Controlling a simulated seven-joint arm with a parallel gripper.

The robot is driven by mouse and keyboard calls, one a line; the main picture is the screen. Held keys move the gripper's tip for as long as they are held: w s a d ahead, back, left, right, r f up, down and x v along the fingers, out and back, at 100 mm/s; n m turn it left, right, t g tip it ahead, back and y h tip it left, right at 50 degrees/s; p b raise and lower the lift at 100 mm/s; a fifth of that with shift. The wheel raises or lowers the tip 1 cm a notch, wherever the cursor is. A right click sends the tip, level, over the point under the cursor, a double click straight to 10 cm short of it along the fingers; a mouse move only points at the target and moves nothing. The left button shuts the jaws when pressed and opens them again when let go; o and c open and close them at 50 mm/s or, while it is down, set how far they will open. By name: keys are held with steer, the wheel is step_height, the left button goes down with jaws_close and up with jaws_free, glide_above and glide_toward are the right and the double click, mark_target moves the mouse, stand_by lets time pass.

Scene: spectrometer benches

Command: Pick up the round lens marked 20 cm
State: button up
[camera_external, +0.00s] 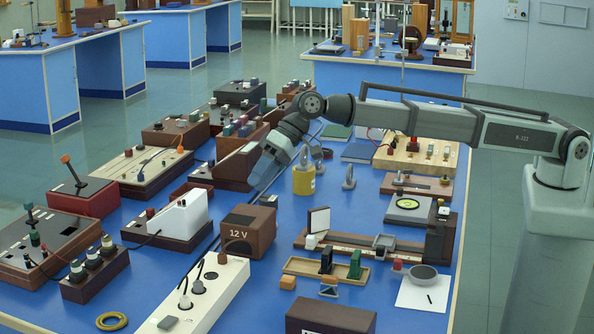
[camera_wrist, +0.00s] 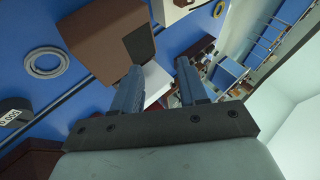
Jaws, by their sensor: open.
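I cannot read a 20 cm mark anywhere, so I cannot tell which piece is that lens. Small upright pieces on feet, perhaps lenses, stand behind the middle of the bench: one (camera_external: 349,178) right of the yellow cylinder (camera_external: 303,182), another (camera_external: 318,158) just behind it. My gripper (camera_external: 256,188) points down and left, close to the brown 12 V box (camera_external: 248,230) in the picture. In the wrist view my gripper (camera_wrist: 157,68) has its two fingers apart with nothing held between them. A pale ring (camera_wrist: 45,62) lies on blue bench top in the wrist view.
A white socket block (camera_external: 205,295) and a white-topped unit (camera_external: 180,215) stand to the left. An optical bench with a white screen (camera_external: 318,219) lies to the right. A brown box (camera_wrist: 108,42) is close to the fingers. Bare blue bench shows left of the socket block.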

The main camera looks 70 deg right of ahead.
steer(key=w+d+m+h, duration=0.2)
steer(key=d+m, duration=0.1)
steer(key=d, duration=0.6)
steer(key=w+d+m+h, duration=0.1)
steer(key=w+d+m, duration=0.2)
steer(key=d, duration=0.6)
steer(key=m+g+h, duration=0.4)
steer(key=m+g, duration=0.1)
steer(key=m, duration=0.6)
glide_above(319, 161)
steer(key=d, duration=0.3)
steer(key=f, duration=0.7)
steer(key=shift+w+a, duration=0.15)
steer(key=shift+a, duration=0.1)
steer(key=shift+w+a+f, duration=0.1)
steer(key=shift+a+f, duration=0.05)
steer(key=shift+f, duration=1.55)
steer(key=shift+w+a+f, duration=0.1)
steer(key=shift+f, duration=1.6)
jaws_close()
